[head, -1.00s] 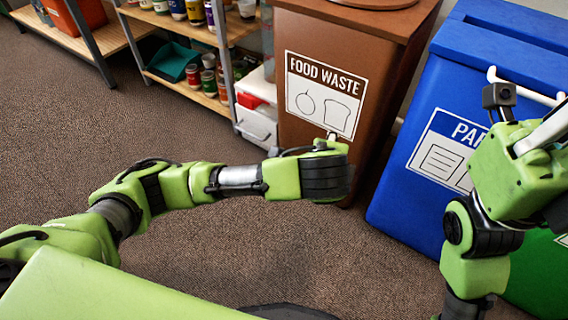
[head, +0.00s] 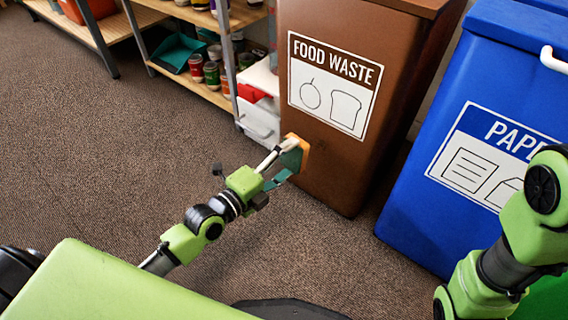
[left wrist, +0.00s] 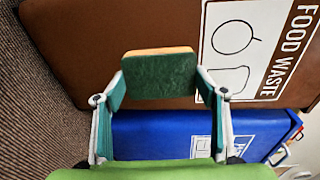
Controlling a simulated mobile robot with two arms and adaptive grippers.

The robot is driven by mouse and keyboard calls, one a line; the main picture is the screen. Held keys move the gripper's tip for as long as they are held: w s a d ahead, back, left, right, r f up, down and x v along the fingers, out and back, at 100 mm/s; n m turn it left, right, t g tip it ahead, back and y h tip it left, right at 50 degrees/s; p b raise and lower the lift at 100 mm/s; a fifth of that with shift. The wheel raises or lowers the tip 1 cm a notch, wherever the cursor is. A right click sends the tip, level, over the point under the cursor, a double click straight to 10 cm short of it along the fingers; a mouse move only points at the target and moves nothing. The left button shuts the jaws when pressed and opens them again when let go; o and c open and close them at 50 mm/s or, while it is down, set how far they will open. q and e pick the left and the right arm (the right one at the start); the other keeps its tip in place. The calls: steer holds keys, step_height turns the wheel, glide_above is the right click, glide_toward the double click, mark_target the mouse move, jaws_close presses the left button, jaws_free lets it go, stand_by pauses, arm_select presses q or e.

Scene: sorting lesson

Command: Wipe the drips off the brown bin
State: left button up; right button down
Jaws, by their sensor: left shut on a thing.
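The brown bin (head: 326,165) stands upright with a white FOOD WASTE label on its front; it also shows in the left wrist view (left wrist: 100,35). My left gripper (head: 284,163) is shut on a sponge (head: 304,146) with a dark green side and an orange side. The sponge is at the bin's front, below the label and near the left edge, with its orange side toward the bin. I cannot tell whether it touches. The left wrist view shows the sponge (left wrist: 158,77) between both fingers. I make out no drips. My right arm is at the right, its gripper out of view.
A blue paper bin (head: 425,195) stands just right of the brown bin. A green bin (head: 545,300) shows at the lower right. A shelf (head: 185,82) with jars and a teal dustpan (head: 180,52) stands at the left. The carpet in front is clear.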

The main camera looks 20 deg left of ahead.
arm_select(q)
steer(key=shift+s+a+f+n+t+y, duration=0.15)
steer(key=shift+a+f+t+y, duration=0.15)
steer(key=shift+a, duration=0.2)
steer(key=shift+s+a+f+n+t+y, duration=0.1)
steer(key=shift+a+f+n+y, duration=0.1)
steer(key=shift+a+f, duration=0.25)
steer(key=shift+w+a+b, duration=0.1)
steer(key=shift+a+b, duration=0.05)
steer(key=shift+b, duration=0.15)
steer(key=shift+b+x, duration=0.55)
steer(key=shift+x, duration=2.15)
steer(key=shift+w+r, duration=0.15)
steer(key=shift+x, duration=1.15)
steer(key=shift+s+d+p, duration=0.25)
steer(key=shift+d+p, duration=0.25)
steer(key=shift+d, duration=0.1)
steer(key=shift+s+d+p, duration=0.25)
steer(key=shift+d+p, duration=0.3)
steer(key=shift+d, duration=0.1)
steer(key=shift+s+d+p, duration=0.25)
steer(key=shift+d+p, duration=0.25)
steer(key=shift+d, duration=0.1)
